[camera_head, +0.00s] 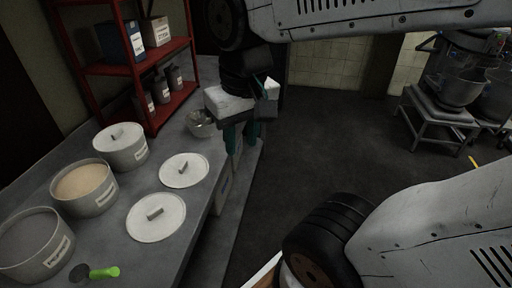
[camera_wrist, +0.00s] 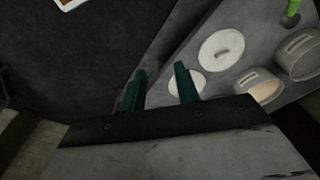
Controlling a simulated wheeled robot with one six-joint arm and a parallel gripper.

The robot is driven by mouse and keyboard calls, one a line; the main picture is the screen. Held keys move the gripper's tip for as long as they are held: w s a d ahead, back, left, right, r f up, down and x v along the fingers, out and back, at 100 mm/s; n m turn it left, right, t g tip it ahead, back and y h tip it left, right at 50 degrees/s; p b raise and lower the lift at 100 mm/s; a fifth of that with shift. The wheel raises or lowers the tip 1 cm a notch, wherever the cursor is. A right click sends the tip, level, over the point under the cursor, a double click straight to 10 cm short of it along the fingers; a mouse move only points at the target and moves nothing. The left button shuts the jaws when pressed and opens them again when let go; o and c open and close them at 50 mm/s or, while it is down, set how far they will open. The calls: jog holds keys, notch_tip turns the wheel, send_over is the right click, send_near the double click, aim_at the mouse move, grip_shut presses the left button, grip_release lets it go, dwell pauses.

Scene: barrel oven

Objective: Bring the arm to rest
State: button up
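My gripper (camera_head: 240,137) hangs from my arm near the right edge of the grey counter (camera_head: 200,228), with its teal fingers pointing down. In the wrist view my gripper (camera_wrist: 160,72) shows two teal fingers spread apart with nothing between them. It is open and empty. In the head view a metal bowl (camera_head: 200,124) stands on the counter just left of the fingers. I cannot tell the exact height of the fingertips over the counter edge.
Two round lids (camera_head: 184,170) lie flat on the counter. A red shelf (camera_head: 168,110) holds boxes and bottles. A mixer with a metal bowl (camera_head: 460,88) stands far right. The dark floor (camera_head: 340,130) between is clear.

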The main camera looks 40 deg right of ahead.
jog(key=s, duration=0.1)
jog(key=s+n, duration=0.1)
jog(key=s, duration=0.2)
jog(key=shift+d+f, duration=0.1)
jog(key=shift+f, duration=0.25)
